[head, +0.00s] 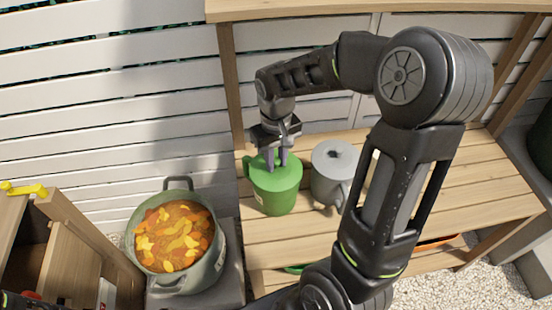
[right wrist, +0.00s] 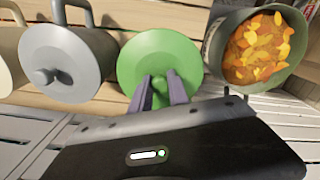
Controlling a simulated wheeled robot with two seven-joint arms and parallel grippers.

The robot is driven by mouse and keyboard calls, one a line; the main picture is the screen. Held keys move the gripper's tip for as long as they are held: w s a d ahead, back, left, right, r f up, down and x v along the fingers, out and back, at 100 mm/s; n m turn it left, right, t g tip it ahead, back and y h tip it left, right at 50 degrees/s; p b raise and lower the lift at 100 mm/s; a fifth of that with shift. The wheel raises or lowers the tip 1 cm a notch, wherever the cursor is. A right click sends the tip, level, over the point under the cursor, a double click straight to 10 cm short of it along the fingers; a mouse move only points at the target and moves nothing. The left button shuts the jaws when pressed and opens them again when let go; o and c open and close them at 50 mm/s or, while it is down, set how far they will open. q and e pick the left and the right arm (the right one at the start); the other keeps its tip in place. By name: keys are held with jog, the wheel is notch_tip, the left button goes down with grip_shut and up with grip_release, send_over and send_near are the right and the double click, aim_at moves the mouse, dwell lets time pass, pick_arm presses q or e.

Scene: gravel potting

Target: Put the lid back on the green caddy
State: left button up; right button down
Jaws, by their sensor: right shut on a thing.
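The green caddy (head: 278,200) stands on the wooden bench, its handle at the left. Its round green lid (head: 290,172) lies over the caddy's mouth and looks level; I cannot tell whether it is fully seated. My right gripper (head: 271,162) comes down from above, shut on the lid's knob. In the right wrist view the green lid (right wrist: 160,50) faces the camera, and my right gripper's fingers (right wrist: 160,90) stand either side of the green knob. The caddy's body is mostly hidden there. My left gripper is not in view.
A grey lidded caddy (head: 332,172) stands close right of the green one. A pot (head: 220,255) of orange and yellow pieces stands at the left. A cream container (right wrist: 10,50) shows at the wrist view's left edge. Bare bench slats (head: 290,240) lie in front.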

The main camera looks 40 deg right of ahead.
jog(key=c, duration=1.2)
grip_release()
jog(key=shift+o, duration=0.5)
jog(key=o, duration=0.4)
jog(key=shift+r+p, duration=2.85)
jog(key=shift+r, duration=0.7)
grip_shut()
